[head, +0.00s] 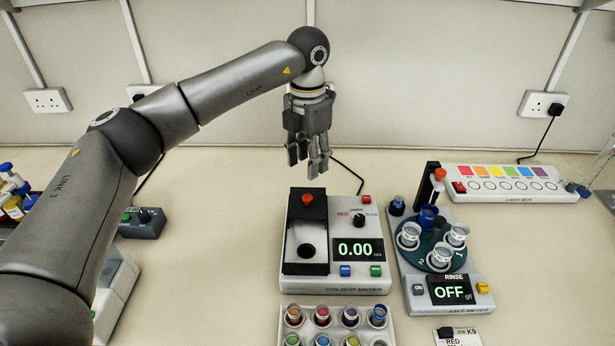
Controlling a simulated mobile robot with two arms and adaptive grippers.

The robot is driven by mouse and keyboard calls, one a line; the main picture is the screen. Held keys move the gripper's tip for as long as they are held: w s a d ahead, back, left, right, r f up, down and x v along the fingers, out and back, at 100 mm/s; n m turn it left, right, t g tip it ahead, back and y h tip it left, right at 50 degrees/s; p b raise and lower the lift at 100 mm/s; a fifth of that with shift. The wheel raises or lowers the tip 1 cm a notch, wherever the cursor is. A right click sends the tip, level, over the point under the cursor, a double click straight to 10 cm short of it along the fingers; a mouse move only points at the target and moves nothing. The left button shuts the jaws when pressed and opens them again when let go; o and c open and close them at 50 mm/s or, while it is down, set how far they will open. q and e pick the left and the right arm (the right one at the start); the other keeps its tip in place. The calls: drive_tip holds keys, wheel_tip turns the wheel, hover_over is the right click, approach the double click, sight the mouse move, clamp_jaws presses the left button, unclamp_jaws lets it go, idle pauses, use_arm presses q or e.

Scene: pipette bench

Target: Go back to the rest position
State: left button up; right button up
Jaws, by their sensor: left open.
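My left gripper (308,160) hangs with its fingers pointing down above the back edge of the colour meter (338,287). Its fingers are apart and nothing is between them. The left arm reaches in from the left and bends over the bench. My right gripper is not in view.
The colour meter reads 0.00. Right of it stands a salt meter (418,299) with several cups on a round plate, reading OFF. A rack of vials (285,320) is in front. A light box (507,198) lies at the back right. A small grey box (142,228) stands left.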

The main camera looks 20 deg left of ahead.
use_arm(q)
wheel_tip(320, 180, up, 2)
drive_tip(key=shift+r, duration=0.1)
idle(0.4)
